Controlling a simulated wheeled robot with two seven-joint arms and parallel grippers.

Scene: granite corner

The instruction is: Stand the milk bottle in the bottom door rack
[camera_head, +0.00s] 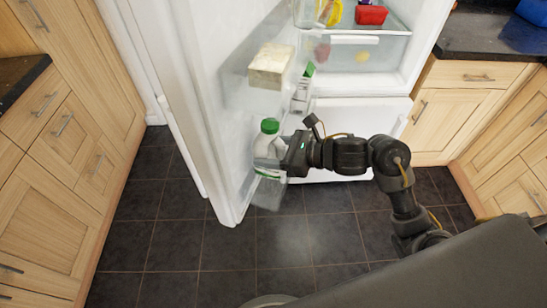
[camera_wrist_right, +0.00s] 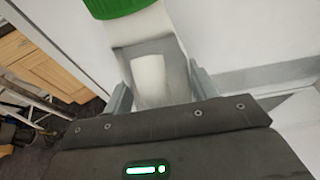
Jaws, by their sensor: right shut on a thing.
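The milk bottle (camera_head: 267,146), white with a green cap, is upright at the bottom of the open fridge door in the head view. My right gripper (camera_head: 277,156) is shut on it from the right side. In the right wrist view the bottle (camera_wrist_right: 150,65) stands between the two fingers (camera_wrist_right: 160,88), with its green cap at the top edge. The bottom door rack (camera_head: 268,173) is clear plastic around the bottle's lower part. Whether the bottle's base touches the rack floor is hidden. My left gripper is out of view.
The fridge door (camera_head: 205,110) is open to the left. A pale block-shaped carton (camera_head: 271,66) and a green-topped carton (camera_head: 302,92) sit in the racks above the bottle. A red item (camera_head: 371,14) lies inside the fridge. The dark tiled floor (camera_head: 225,260) in front is clear.

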